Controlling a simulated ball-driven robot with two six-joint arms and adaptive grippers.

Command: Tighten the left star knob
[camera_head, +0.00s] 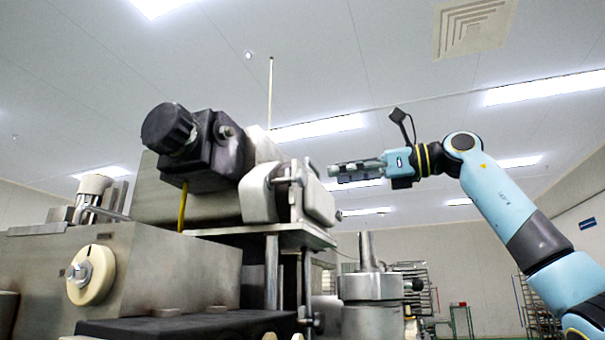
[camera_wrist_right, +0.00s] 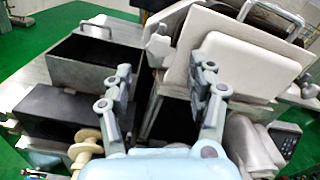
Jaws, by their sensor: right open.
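The machine (camera_head: 190,275) fills the left and middle of the head view. A ribbed black knob (camera_head: 170,129) sits on a dark block high on it, and a cream round knob (camera_head: 91,275) is on its front left face. My left gripper is not in view.
A steel cylinder (camera_head: 372,300) stands right of the machine, below my right arm. The wrist view shows an open metal box (camera_wrist_right: 95,65), a pale tilted panel (camera_wrist_right: 240,55) and green floor (camera_wrist_right: 30,40). The air around my right gripper is clear.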

